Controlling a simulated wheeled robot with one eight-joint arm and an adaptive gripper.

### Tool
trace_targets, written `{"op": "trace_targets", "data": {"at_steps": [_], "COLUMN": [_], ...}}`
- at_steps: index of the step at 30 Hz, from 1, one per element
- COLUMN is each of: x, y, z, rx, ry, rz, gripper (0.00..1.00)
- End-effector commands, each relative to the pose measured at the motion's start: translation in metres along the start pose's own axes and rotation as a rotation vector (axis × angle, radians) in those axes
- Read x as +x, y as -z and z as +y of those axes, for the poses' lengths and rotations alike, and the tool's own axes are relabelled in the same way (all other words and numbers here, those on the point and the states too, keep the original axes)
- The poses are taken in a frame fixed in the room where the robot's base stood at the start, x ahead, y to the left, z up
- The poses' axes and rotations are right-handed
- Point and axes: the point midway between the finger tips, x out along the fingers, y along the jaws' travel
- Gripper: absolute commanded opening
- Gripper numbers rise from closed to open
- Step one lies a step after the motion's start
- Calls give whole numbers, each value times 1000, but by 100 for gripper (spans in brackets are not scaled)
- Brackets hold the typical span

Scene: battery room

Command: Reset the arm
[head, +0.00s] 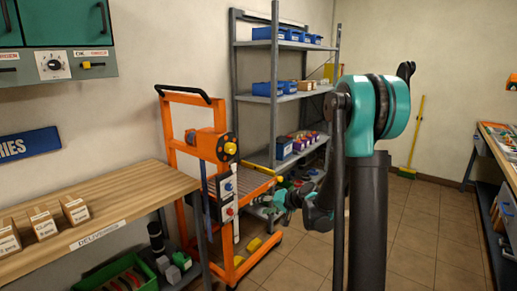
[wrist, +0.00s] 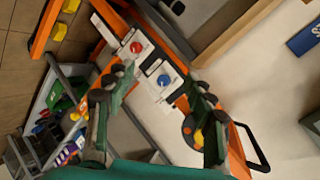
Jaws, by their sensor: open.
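My arm stands at the right of the middle in the head view, with a dark column and a teal joint at the top. My gripper (head: 272,199) reaches left from the arm's low end, near the orange cart (head: 226,245). In the wrist view my gripper (wrist: 162,82) is open, its two dark fingers spread apart with nothing held between them. Behind the gap shows the cart's white panel with a red button (wrist: 136,47) and a blue button (wrist: 164,80). I cannot tell how far the fingers are from the panel.
A wooden counter (head: 150,190) with several small boxes is at the left. A grey shelf rack (head: 275,60) with blue bins stands behind the cart. A workbench (head: 490,150) runs along the right edge. The tiled floor (head: 425,230) between my arm and that bench is clear.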

Motion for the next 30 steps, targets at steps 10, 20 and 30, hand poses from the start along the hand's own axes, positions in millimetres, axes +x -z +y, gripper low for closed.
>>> {"op": "trace_targets", "data": {"at_steps": [10, 20, 30], "x": [-98, -192, -242], "y": [-83, -164, -204], "z": [32, 85, 118], "rx": [-128, -223, -267], "ry": [-312, -621, -793], "rz": [-103, -182, -218], "gripper": [54, 54, 54]}}
